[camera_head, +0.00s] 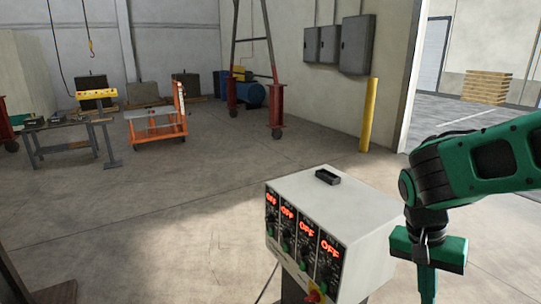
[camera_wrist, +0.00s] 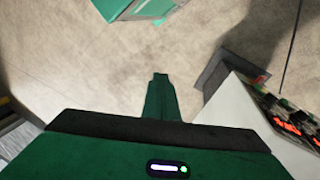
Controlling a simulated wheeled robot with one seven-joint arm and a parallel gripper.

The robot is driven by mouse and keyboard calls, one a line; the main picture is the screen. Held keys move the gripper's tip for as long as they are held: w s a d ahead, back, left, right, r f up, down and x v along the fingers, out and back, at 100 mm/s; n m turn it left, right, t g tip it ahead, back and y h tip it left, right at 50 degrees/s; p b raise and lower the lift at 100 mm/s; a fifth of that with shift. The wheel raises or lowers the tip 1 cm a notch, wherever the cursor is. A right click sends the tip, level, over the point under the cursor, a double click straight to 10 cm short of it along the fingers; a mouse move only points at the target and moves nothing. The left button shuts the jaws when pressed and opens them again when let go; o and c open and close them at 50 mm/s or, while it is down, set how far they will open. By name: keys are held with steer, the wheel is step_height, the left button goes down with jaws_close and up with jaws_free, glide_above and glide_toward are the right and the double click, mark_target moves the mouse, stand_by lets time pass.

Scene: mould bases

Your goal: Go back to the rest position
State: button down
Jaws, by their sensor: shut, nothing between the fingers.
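My gripper (camera_head: 427,290) hangs from my green and black arm at the right of the head view, pointing down. It is beside the right side of a white control box (camera_head: 365,235), apart from it as far as I can tell. In the wrist view the green fingers (camera_wrist: 158,80) are together, shut and empty, above the bare concrete floor. The control box (camera_wrist: 240,110) shows at the right of the wrist view. Its front has several red displays reading OFF, with dark knobs below. The lower end of my gripper is cut off in the head view.
A small black tray (camera_head: 328,177) lies on top of the box. A yellow post (camera_head: 369,115) stands near the wall, below grey wall cabinets (camera_head: 357,45). An orange cart (camera_head: 157,127) and a workbench (camera_head: 62,135) stand at the back left. The floor between is clear.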

steer(key=s+d+r+n+t+y, duration=0.1)
steer(key=s+d+r+n+y, duration=0.1)
steer(key=s+d, duration=0.6)
steer(key=s+r, duration=0.1)
steer(key=s, duration=0.2)
steer(key=shift+d+y, duration=0.2)
steer(key=shift+y, duration=0.2)
steer(key=shift+r, duration=0.1)
steer(key=shift+w+f, duration=0.25)
steer(key=shift+w, duration=0.3)
stand_by(0.4)
